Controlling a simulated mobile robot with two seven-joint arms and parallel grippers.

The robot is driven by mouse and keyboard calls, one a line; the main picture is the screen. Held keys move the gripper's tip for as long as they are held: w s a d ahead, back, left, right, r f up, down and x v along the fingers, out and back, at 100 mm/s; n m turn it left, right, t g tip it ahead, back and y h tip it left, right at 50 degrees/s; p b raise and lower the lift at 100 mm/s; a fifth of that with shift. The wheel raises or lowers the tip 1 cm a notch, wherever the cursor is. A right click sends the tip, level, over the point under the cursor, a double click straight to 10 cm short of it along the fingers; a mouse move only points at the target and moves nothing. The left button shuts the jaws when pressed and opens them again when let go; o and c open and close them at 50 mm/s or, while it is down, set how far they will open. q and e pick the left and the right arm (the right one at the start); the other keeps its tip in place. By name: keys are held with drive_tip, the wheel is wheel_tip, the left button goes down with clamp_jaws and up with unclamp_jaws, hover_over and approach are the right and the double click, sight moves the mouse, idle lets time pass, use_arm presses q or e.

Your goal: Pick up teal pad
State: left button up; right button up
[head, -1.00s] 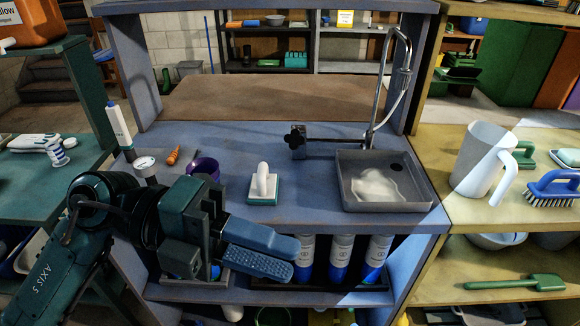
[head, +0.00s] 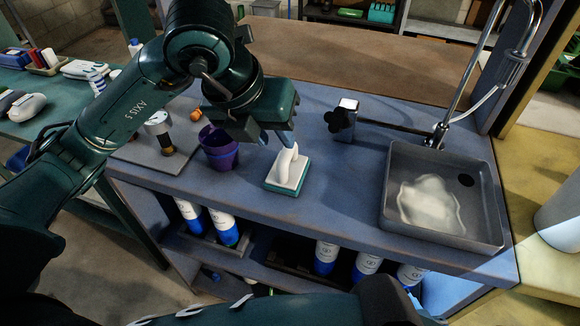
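The teal pad (head: 287,178) lies flat on the blue counter, with a white top and an upright white handle above its teal base. My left gripper (head: 277,139) points down just behind and above the pad's handle. Its bluish fingers appear apart, with nothing seen between them. The wrist partly hides the fingers, and I cannot tell whether they touch the handle. The pad rests on the counter. My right gripper is not in view.
A purple cup (head: 219,150) stands close left of the pad. A grey sink tray (head: 443,235) with a tall tap is on the right, and a dark valve (head: 342,120) stands behind. Blue-and-white cartridges (head: 326,256) stand under the counter. The counter between pad and sink is clear.

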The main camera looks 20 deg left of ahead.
sight(284, 151)
use_arm(q)
drive_tip(key=x, duration=0.8)
drive_tip(key=shift+w+a, duration=0.15)
drive_tip(key=shift+w, duration=0.05)
drive_tip(key=shift+r, duration=0.1)
clamp_jaws()
